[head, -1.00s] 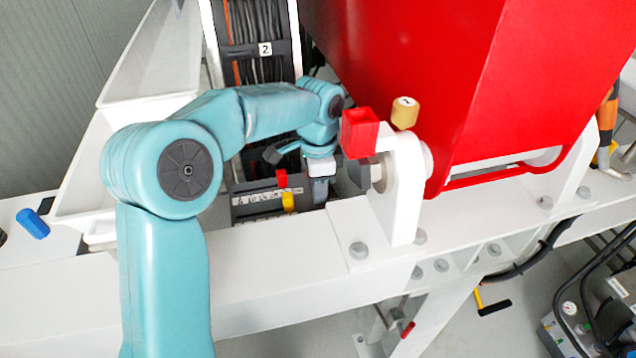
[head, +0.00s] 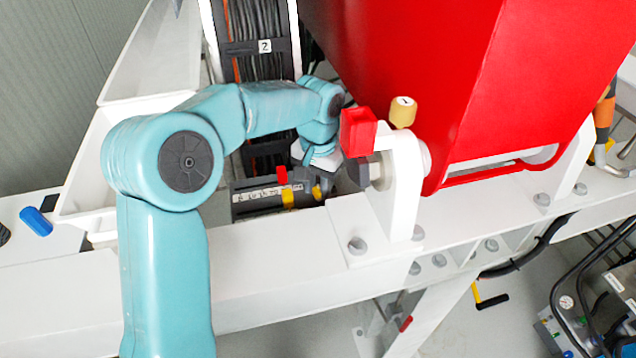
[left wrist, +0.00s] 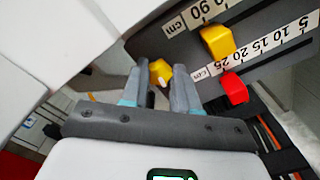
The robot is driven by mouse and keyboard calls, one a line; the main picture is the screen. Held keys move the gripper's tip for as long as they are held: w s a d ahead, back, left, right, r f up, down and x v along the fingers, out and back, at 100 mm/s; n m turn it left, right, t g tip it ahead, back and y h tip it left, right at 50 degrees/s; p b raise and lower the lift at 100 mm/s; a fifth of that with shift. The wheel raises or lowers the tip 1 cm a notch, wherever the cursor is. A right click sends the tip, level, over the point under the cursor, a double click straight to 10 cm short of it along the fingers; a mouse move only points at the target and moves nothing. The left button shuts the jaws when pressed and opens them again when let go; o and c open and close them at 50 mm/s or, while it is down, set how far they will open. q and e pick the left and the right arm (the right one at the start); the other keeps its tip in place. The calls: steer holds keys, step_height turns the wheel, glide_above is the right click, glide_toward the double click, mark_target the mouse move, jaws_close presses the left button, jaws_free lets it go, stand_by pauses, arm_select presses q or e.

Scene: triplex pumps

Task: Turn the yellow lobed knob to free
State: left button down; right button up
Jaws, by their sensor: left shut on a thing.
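The yellow lobed knob (left wrist: 160,73) with a small white mark sits between the fingertips of my left gripper (left wrist: 162,78) in the left wrist view. The gripper is shut on it, with one grey finger on each side. In the head view my left gripper (head: 318,182) reaches down behind the white beam, beside the dark panel with scales, and its fingertips are mostly hidden. My right gripper is not in view.
Close to the knob are a yellow slider (left wrist: 218,42) and a red slider (left wrist: 234,88) on scales marked in cm. A red block (head: 358,132) and a tan knob (head: 402,112) stand by the white bracket (head: 405,185). A big red housing (head: 450,80) lies to the right.

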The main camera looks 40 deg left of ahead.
mark_target(318, 190)
arm_select(q)
steer(key=shift+r+n, duration=0.1)
steer(key=shift+n, duration=0.4)
stand_by(0.3)
steer(key=c, duration=0.8)
jaws_free()
steer(key=shift+c, duration=0.2)
steer(key=shift+r, duration=0.45)
step_height(318, 190, up, 15)
steer(key=p, duration=0.2)
steer(key=shift+r, duration=0.2)
